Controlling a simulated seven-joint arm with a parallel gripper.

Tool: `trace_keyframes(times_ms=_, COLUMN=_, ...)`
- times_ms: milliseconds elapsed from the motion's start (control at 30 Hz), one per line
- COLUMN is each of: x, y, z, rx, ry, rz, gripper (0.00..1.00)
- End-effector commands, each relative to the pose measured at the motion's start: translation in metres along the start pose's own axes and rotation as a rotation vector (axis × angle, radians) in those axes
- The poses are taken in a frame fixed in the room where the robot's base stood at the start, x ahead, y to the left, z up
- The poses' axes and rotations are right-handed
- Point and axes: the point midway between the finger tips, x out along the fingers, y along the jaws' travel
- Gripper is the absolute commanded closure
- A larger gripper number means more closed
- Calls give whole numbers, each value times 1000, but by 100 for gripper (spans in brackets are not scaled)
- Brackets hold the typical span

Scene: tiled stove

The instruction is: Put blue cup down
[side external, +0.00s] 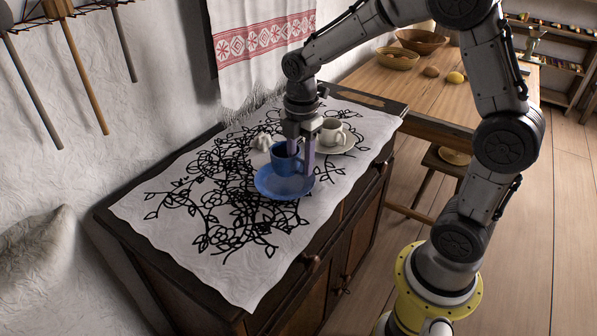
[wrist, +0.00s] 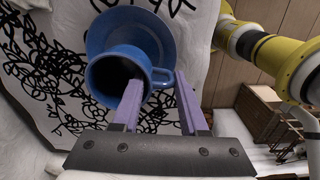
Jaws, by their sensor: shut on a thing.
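The blue cup (side external: 285,161) is upright over the blue saucer (side external: 283,187) on the cloth-covered cabinet. Whether its base touches the saucer is hidden. My gripper (side external: 301,156) points down at the cup's right side, shut on it. In the wrist view, the cup (wrist: 112,61) opens toward the camera, with the saucer (wrist: 150,23) behind it. My gripper (wrist: 160,83) has one finger reaching over the cup's mouth and the other outside, with the handle between them.
A white cup (side external: 331,134) on a pale saucer (side external: 346,146) stands close behind and right of my gripper. A small white object (side external: 263,141) sits behind left. The patterned cloth (side external: 165,215) is free at the left and front. A wooden table (side external: 425,90) stands beyond.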

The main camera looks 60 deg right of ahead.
Motion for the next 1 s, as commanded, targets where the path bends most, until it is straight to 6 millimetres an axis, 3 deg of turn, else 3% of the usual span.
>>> trace_keyframes(times_ms=267, x=34, y=5, z=0, rx=0, ry=0, rz=-1, gripper=100)
trace_keyframes(times_ms=700, x=40, y=5, z=0, rx=0, ry=0, rz=-1, gripper=100)
trace_keyframes(times_ms=733, x=41, y=5, z=0, rx=0, ry=0, rz=-2, gripper=53)
trace_keyframes(times_ms=867, x=40, y=5, z=0, rx=0, ry=0, rz=-2, gripper=30)
trace_keyframes(times_ms=1000, x=40, y=5, z=0, rx=0, ry=0, rz=-2, gripper=27)
